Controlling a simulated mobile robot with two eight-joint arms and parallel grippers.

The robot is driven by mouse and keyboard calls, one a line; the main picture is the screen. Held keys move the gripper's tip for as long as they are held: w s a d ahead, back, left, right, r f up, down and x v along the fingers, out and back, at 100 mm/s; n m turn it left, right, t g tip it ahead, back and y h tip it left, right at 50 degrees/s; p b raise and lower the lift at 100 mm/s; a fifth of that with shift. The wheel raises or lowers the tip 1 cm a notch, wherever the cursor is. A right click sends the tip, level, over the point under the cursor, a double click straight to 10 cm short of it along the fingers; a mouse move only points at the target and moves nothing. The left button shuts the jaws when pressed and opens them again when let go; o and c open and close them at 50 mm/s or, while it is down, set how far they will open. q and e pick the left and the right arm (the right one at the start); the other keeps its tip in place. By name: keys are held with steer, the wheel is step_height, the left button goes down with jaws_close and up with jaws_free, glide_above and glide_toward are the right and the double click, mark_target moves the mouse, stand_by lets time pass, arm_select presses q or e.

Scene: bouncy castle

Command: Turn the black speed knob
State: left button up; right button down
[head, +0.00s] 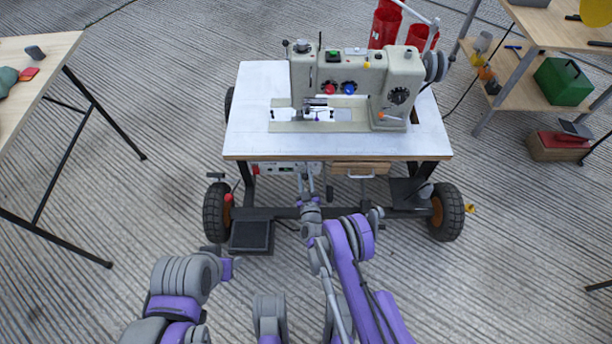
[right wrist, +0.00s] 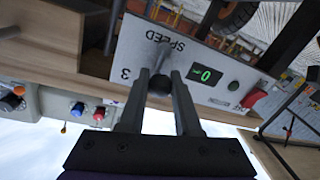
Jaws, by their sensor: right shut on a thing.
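The control panel (head: 270,168) hangs under the front edge of the sewing table, partly behind my right arm. In the right wrist view the white panel (right wrist: 136,42) carries the word SPEED, a green display reading 0, a small green button and a red switch. The black speed knob (right wrist: 160,84) sits between the fingertips of my right gripper (right wrist: 160,92), which is shut on it. In the head view my right gripper (head: 308,178) reaches up to the panel, and the knob is hidden there. My left arm is low at the left; its gripper cannot be made out.
A sewing machine (head: 345,85) stands on the white-topped wheeled table (head: 255,110). A wooden drawer (head: 362,169) is right of the panel. Wheels (head: 446,212) stand at the sides. Another table (head: 35,60) is at the left, and a shelf with a green box (head: 562,82) is at the right.

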steer(key=shift+a+r+n+p, duration=0.15)
steer(key=shift+n+p, duration=0.15)
steer(key=shift+n, duration=0.3)
steer(key=shift+a+f+n, duration=0.15)
steer(key=shift+a+n, duration=0.1)
steer(key=shift+n, duration=0.6)
steer(key=shift+a+f+n, duration=0.15)
steer(key=shift+a+n, duration=0.05)
steer(key=shift+n, duration=0.65)
steer(key=c, duration=0.6)
jaws_free()
steer(key=shift+s+f, duration=0.1)
